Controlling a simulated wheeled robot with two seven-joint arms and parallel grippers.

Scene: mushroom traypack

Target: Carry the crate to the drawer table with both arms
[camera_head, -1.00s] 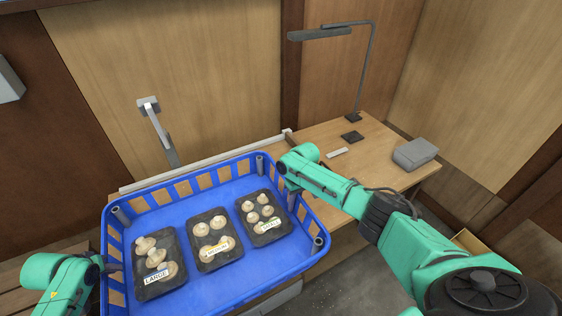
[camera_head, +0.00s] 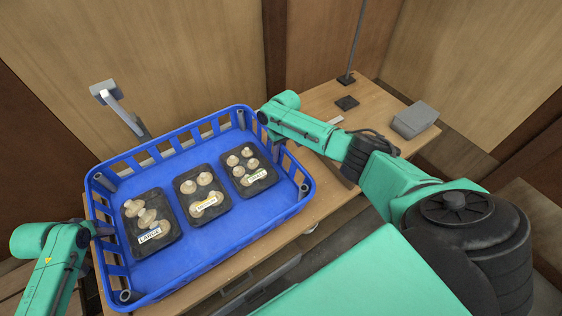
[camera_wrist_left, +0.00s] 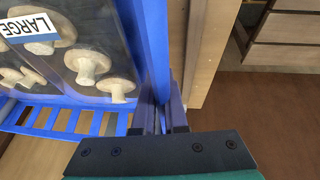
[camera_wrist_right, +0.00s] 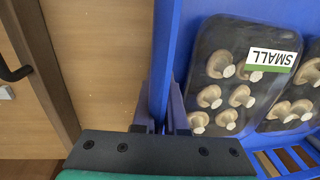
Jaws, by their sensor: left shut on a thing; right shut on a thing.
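The blue crate (camera_head: 190,256) lies level over the wooden table (camera_head: 322,98); I cannot tell whether its base touches the top. It holds three dark mushroom trays: one labelled LARGE (camera_head: 168,229), a middle one with a yellow label (camera_head: 188,188), and one with a green label (camera_head: 240,180), which reads SMALL in the right wrist view (camera_wrist_right: 215,45). My left gripper (camera_head: 103,231) is shut on the crate's left wall, seen closely in the left wrist view (camera_wrist_left: 163,117). My right gripper (camera_head: 261,116) is shut on the crate's right wall, also in the right wrist view (camera_wrist_right: 160,112).
A grey box (camera_head: 415,119) and a lamp base (camera_head: 346,79) stand on the table right of the crate, with a small dark pad (camera_head: 347,103) between. A grey post (camera_head: 120,108) rises behind the crate. Drawers (camera_wrist_left: 283,28) show in the left wrist view.

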